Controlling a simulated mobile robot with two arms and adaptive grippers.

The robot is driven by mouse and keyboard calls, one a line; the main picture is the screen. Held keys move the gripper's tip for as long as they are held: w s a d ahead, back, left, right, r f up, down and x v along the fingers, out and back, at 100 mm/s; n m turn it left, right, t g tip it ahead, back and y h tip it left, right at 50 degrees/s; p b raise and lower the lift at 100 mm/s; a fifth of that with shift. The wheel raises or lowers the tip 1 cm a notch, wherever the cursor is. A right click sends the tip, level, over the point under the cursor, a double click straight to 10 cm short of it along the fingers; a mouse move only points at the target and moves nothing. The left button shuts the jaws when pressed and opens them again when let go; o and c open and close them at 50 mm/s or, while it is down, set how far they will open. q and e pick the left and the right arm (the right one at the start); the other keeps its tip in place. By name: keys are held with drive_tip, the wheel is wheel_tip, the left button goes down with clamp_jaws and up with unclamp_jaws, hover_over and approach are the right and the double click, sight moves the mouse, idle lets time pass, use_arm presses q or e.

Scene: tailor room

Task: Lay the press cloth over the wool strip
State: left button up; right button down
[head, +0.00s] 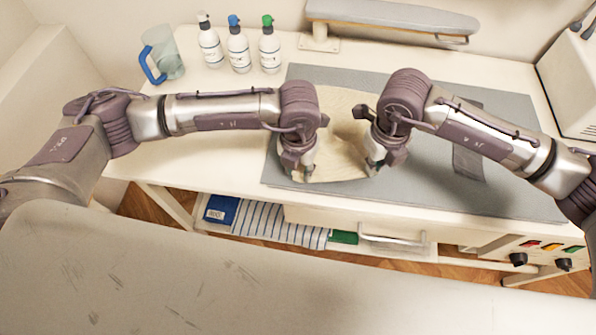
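The beige press cloth (343,135) lies on the grey mat, left of its middle, with uneven, curved edges and a shaded fold near its right side. A dark grey strip, which looks like the wool strip (468,164), lies on the mat to the right of the cloth, partly hidden under my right arm. My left gripper (307,172) points down at the near left part of the cloth. My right gripper (373,167) points down at its right edge. Both fingertips are at the cloth, but I cannot tell whether they grip it.
The grey mat (520,185) covers much of the white table. Several bottles (238,50) and a clear jug with a blue handle (163,55) stand at the back left. A padded ironing board (390,16) stands behind. A white machine (570,75) is at the right.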

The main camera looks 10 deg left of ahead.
use_arm(q)
drive_tip(key=shift+a+f, duration=0.1)
drive_tip(key=shift+a, duration=0.05)
clamp_jaws()
idle(1.2)
wheel_tip(320, 180, up, 5)
drive_tip(key=shift+r, duration=0.1)
drive_tip(key=shift+o, duration=0.3)
unclamp_jaws()
